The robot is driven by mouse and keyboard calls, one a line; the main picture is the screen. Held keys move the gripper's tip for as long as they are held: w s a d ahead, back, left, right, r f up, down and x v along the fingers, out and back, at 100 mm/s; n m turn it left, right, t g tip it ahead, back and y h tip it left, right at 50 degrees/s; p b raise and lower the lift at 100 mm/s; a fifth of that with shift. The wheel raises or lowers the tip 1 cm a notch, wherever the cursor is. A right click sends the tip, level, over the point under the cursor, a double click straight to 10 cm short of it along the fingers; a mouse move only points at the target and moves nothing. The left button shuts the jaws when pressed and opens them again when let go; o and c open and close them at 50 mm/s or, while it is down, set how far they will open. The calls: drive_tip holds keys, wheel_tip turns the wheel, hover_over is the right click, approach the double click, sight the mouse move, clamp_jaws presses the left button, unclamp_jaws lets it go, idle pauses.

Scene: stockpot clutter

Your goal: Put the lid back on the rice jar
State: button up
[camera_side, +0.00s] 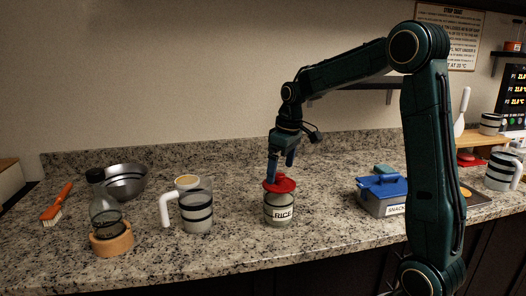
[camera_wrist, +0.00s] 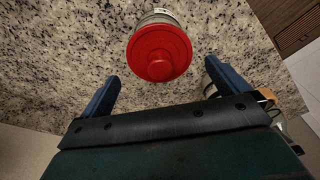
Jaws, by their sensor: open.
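The rice jar (camera_side: 279,210), a clear jar with a "RICE" label, stands upright on the granite counter. The red lid (camera_side: 281,185) lies over its mouth; I cannot tell whether it is fully seated. In the wrist view the lid (camera_wrist: 160,50) is a red disc with a raised round centre, and a strip of the jar (camera_wrist: 155,18) shows beyond it. My gripper (camera_side: 282,168) is just above the lid, pointing down. In the wrist view its blue fingers are spread wide, with the lid ahead of the gap (camera_wrist: 160,72) and touching neither finger.
A blue-lidded snack box (camera_side: 382,194) is right. Counter beside the jar is clear.

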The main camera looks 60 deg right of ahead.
sight(285, 186)
wheel_tip(285, 186, up, 9)
drive_tip(key=s, duration=0.1)
drive_tip(key=shift+s, duration=0.15)
idle(0.7)
drive_tip(key=s+a+t, duration=0.2)
drive_tip(key=s+a, duration=0.7)
drive_tip(key=a, duration=0.3)
drive_tip(key=s+a+f+t, duration=0.1)
drive_tip(key=s+a+f, duration=0.4)
drive_tip(key=s, duration=0.5)
drive_tip(key=shift+s+a+m+t, duration=0.2)
drive_tip(key=shift+s+m+t, duration=0.05)
drive_tip(key=shift+m+t, duration=0.15)
